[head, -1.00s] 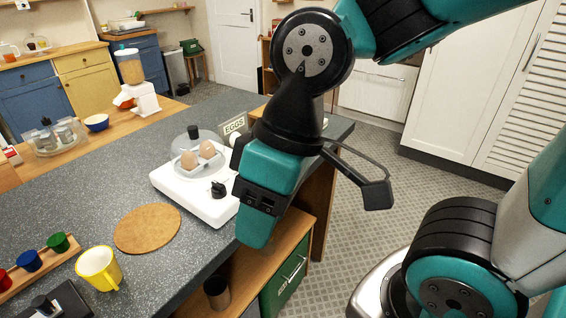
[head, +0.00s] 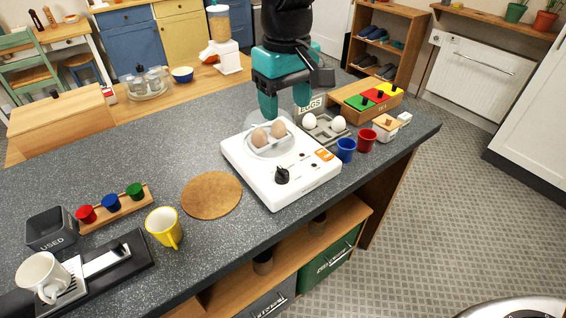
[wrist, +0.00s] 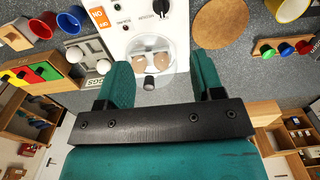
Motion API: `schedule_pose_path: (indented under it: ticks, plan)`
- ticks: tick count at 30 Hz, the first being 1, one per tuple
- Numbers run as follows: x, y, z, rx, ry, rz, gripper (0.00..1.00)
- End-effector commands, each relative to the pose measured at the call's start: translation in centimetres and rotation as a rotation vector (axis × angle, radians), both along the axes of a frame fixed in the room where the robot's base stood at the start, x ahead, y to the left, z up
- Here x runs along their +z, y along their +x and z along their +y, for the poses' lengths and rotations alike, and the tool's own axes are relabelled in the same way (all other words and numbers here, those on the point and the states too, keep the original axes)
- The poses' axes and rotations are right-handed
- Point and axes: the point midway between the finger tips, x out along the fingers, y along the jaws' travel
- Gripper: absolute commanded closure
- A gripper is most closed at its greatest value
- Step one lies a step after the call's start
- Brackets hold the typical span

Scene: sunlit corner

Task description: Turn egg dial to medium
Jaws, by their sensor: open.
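The white egg cooker (head: 300,182) stands on the grey counter. Its black dial (head: 282,175) is on the near part of its top; it also shows at the top edge of the wrist view (wrist: 162,8). Small labels surround the dial; I cannot read its setting surely. Two brown eggs (head: 268,134) sit in the cooker, and a clear lid with a dark knob (wrist: 149,84) shows over them in the wrist view. My gripper (head: 285,104) is open and empty above the back of the cooker, its fingers either side of the lid knob in the wrist view, apart from the dial.
An egg tray (head: 325,131) with white eggs and blue and red cups (head: 367,140) stand right of the cooker. A cork mat (head: 212,196), a yellow mug (head: 163,228) and a rack of coloured cups (head: 112,205) lie left.

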Motion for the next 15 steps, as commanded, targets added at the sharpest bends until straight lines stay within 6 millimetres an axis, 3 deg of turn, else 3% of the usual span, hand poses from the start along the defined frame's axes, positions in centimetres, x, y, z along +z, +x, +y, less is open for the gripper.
schedule_pose_path:
  ticks: [8,15]
  plan:
    - [-3.1,0.5,0.6,-0.006,-0.013,0.003,0.39]
    - [-8.5,0.4,0.5,-0.006,-0.013,0.005,0.39]
